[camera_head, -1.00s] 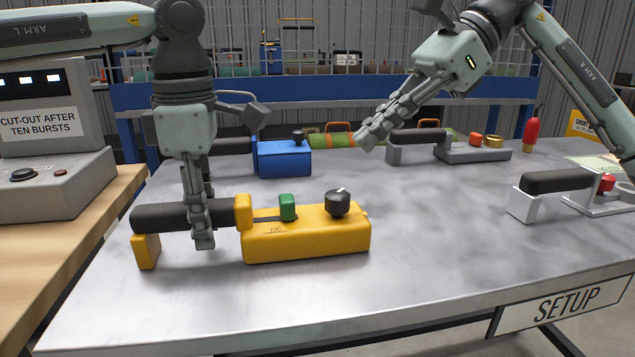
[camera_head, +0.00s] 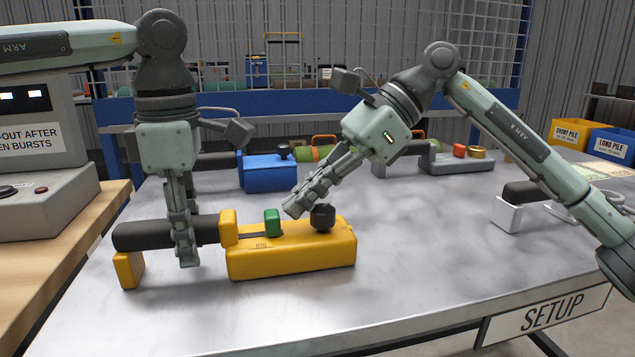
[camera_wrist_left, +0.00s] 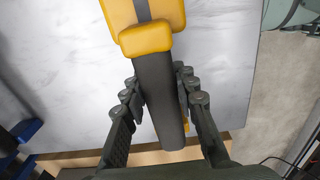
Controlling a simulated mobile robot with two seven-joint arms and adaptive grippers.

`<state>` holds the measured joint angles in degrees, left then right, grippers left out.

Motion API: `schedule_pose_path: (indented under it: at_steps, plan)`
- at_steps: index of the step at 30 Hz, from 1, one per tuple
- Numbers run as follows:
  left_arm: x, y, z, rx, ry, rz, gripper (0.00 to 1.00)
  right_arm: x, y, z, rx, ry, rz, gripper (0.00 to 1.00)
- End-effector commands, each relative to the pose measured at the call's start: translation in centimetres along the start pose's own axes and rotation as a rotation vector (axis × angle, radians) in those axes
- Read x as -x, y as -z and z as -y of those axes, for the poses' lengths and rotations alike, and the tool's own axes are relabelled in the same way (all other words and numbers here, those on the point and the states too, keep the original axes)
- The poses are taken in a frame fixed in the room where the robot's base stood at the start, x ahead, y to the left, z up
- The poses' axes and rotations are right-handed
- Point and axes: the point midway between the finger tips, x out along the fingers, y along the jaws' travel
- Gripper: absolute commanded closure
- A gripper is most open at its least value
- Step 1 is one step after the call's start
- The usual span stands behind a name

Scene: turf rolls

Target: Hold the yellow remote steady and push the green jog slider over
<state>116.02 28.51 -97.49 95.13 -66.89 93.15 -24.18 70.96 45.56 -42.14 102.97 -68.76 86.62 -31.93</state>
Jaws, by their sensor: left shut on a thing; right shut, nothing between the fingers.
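The yellow remote (camera_head: 300,252) lies on the metal table, its black grip pointing left. My left gripper (camera_head: 187,255) is shut around the black grip (camera_head: 140,235); the left wrist view shows the fingers on both sides of the grip (camera_wrist_left: 157,95). My right gripper (camera_head: 292,208) is shut and empty, its tips just right of the green slider, between it and the knob; contact cannot be told.
A blue remote (camera_head: 268,172) stands behind, a grey one (camera_head: 462,160) further right, and a white one (camera_head: 507,215) at the right. A control box (camera_head: 45,205) is on the wooden bench at left. The table front is clear.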

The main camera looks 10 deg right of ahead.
Motion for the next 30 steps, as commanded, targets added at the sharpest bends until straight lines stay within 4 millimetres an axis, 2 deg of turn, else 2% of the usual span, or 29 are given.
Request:
schedule_pose_path:
  at_steps: [10, 18, 30]
  plan:
    - [-0.4, 0.1, 0.0, 0.000, 0.005, -0.004, 1.00, -0.3, -0.1, 0.0, 0.001, -0.001, 0.000, 1.00]
    - [-0.4, 0.1, 0.0, 0.000, 0.005, -0.004, 1.00, -2.4, -2.1, -0.1, 0.003, -0.005, 0.000, 1.00]
    - [-0.4, 0.0, 0.0, 0.000, 0.004, -0.003, 1.00, -2.4, -2.0, -0.1, 0.001, -0.005, 0.000, 1.00]
